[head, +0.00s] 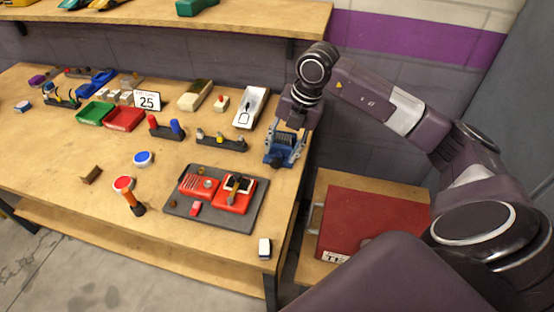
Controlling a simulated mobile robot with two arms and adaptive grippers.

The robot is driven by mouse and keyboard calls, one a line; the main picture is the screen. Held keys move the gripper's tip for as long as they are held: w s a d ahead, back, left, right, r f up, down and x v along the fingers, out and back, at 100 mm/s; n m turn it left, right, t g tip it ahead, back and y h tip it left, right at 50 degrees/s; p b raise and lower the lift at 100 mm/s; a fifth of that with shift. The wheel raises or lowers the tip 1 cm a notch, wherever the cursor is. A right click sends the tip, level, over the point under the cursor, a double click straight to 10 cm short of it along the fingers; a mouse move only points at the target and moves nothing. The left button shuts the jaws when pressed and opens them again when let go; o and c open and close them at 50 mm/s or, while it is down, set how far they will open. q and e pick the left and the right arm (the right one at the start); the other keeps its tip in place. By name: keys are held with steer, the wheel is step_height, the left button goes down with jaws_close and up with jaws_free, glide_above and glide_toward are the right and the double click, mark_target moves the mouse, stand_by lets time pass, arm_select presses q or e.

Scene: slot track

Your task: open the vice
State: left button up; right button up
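The blue vice (283,150) is at the right edge of the wooden workbench (110,225), below the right gripper. My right arm comes in from the right and bends down over the vice. My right gripper (295,122) is pointed down at the upper part of the vice. It is dark and partly merges with the vice, so I cannot see whether its fingers are open, shut or touching it. The vice's jaws and handle are too small and too covered to make out. My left gripper is not in view.
A grey tray (172,208) with red parts lies left of the vice. A white tray (250,107) and a dark rack (221,142) are nearby. A red toolbox (365,222) stands lower right. A wall shelf (250,20) is above. The bench's front left is mostly clear.

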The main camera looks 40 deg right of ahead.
mark_target(276, 161)
steer(key=x, duration=0.5)
steer(key=shift+w+f+p, duration=0.1)
steer(key=shift+f+p, duration=0.05)
steer(key=shift+p, duration=0.15)
jaws_close()
